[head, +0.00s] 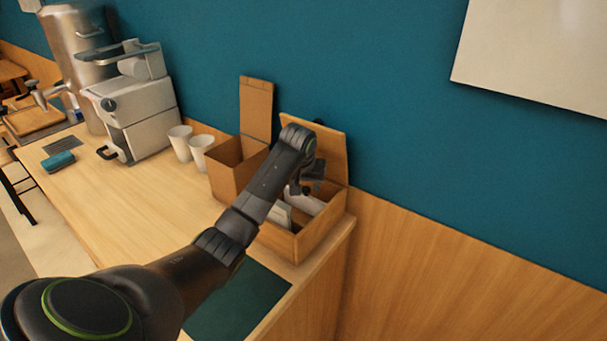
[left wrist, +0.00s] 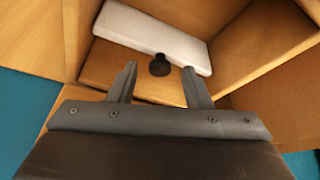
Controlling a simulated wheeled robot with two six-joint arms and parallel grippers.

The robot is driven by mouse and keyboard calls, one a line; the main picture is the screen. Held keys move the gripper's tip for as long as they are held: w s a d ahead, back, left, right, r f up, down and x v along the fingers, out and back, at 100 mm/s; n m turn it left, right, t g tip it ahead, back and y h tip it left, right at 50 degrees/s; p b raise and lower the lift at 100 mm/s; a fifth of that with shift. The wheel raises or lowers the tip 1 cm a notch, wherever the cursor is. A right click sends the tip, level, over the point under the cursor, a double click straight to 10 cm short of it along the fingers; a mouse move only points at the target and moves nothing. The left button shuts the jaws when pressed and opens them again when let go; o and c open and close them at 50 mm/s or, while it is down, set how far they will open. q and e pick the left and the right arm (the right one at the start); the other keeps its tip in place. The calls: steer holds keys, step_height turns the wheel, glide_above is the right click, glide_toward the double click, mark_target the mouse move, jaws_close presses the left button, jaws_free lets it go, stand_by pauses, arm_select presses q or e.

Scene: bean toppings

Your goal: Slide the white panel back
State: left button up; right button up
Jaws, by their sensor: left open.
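The white panel (left wrist: 150,36) lies inside a wooden box, in its upper part in the left wrist view. A round black knob (left wrist: 159,66) is at the panel's near edge; whether it is fixed to the panel I cannot tell. My left gripper (left wrist: 160,84) is open, its two fingers apart with the knob between and just beyond them, apparently not touching it. In the head view, my left gripper (head: 307,186) reaches down into the lidded box (head: 322,228), where white pieces (head: 280,214) partly show; my arm hides some of the inside. My right gripper is not in view.
A second wooden box (head: 231,180) with a raised lid stands to the left, close to my arm. White cups (head: 180,143), a coffee machine (head: 140,110) and a blue cloth (head: 58,161) are farther left. A dark green mat (head: 238,303) lies at the counter's near edge.

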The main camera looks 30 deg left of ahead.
arm_select(q)
steer(key=p+v, duration=0.8)
steer(key=v, duration=0.9)
